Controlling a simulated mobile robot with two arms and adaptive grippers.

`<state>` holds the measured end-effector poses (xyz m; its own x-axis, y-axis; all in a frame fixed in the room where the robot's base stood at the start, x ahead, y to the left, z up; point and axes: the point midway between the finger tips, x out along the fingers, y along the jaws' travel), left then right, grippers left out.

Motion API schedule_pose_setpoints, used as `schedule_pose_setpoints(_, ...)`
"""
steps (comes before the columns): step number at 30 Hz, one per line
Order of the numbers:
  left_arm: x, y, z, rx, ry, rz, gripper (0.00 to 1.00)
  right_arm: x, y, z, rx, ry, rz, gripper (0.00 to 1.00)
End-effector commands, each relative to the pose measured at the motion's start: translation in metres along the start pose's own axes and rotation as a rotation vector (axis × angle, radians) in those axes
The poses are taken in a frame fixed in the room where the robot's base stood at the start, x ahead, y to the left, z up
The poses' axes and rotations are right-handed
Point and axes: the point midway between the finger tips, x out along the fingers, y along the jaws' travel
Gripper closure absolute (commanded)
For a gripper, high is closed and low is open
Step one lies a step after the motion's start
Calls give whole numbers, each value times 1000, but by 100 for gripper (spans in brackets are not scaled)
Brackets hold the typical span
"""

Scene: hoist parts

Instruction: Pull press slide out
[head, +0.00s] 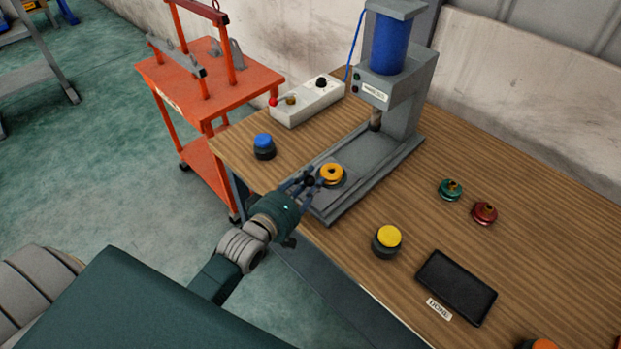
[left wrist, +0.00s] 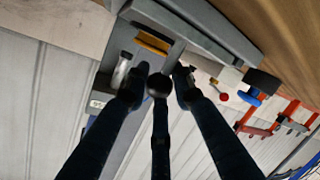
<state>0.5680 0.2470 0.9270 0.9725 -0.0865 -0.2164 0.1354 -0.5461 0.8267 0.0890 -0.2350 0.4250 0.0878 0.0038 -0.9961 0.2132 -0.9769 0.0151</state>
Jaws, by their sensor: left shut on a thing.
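The grey press (head: 405,100) with a blue cylinder stands at the back of the wooden table. Its slide (head: 319,193) lies on the grey base, with a yellow-orange ring part (head: 331,174) on it. The ring sits near the front end of the base, clear of the ram (head: 375,120). My left gripper (head: 309,182) is at the front of the slide, shut on its dark round knob. In the left wrist view the knob (left wrist: 159,84) shows between the fingers, with a yellow edge beyond it. My right gripper is not in view.
A blue button (head: 263,147) and a white control box (head: 308,101) stand left of the press. A yellow button (head: 387,241), a black tablet (head: 457,287), and green (head: 450,189) and red (head: 484,213) parts lie right. An orange cart (head: 208,80) stands beside the table.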

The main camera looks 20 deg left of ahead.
Motion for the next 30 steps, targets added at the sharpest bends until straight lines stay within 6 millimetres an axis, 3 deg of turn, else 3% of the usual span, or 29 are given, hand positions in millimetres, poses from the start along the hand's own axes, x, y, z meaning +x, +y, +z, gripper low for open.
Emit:
schedule_pose_setpoints(5,0,2,-1,-6,2,5,100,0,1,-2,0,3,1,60)
schedule_pose_setpoints(6,0,2,-1,-5,2,5,70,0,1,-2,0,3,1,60)
schedule_pose_setpoints(8,0,2,-1,-5,2,5,58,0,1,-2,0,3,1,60)
schedule_pose_setpoints(20,-7,0,0,-2,0,1,57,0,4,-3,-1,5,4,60)
schedule_pose_setpoints(30,-72,0,1,-3,-2,-1,57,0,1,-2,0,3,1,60)
